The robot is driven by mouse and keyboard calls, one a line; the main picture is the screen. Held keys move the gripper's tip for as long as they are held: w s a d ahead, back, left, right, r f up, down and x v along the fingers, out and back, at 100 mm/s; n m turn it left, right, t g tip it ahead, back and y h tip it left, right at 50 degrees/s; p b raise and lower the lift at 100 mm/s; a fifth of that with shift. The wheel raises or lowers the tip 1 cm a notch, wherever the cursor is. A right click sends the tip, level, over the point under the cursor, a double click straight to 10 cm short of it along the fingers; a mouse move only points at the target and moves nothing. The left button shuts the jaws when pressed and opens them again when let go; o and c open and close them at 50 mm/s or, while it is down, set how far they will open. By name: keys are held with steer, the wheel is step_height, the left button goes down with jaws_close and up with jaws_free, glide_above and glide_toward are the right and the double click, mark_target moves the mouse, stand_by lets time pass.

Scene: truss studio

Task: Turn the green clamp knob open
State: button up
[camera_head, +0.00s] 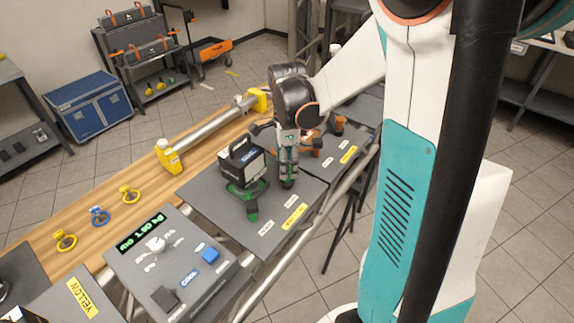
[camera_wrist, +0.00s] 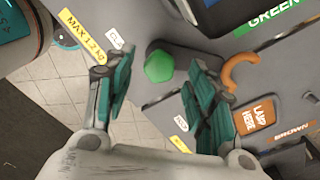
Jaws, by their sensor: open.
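The green clamp knob (camera_wrist: 158,66) shows in the wrist view as a faceted green cap on the dark grey panel. It lies in the gap between the two fingers of my gripper (camera_wrist: 158,88), beyond their tips, with no contact visible. The fingers are spread open and empty. In the head view my gripper (camera_head: 288,178) points down over the right part of the panel. The fingers largely hide the knob there. A black box-shaped device (camera_head: 241,162) with a top handle stands just left of my gripper, in a green holder (camera_head: 247,190).
A yellow "MAX" label (camera_wrist: 82,32) lies near the panel's edge. An orange hook-shaped part (camera_wrist: 240,73) and a brown station (camera_wrist: 292,130) are close to the right finger.

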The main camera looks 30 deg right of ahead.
step_height(320, 180, up, 10)
steer(key=shift+r, duration=0.25)
stand_by(0.6)
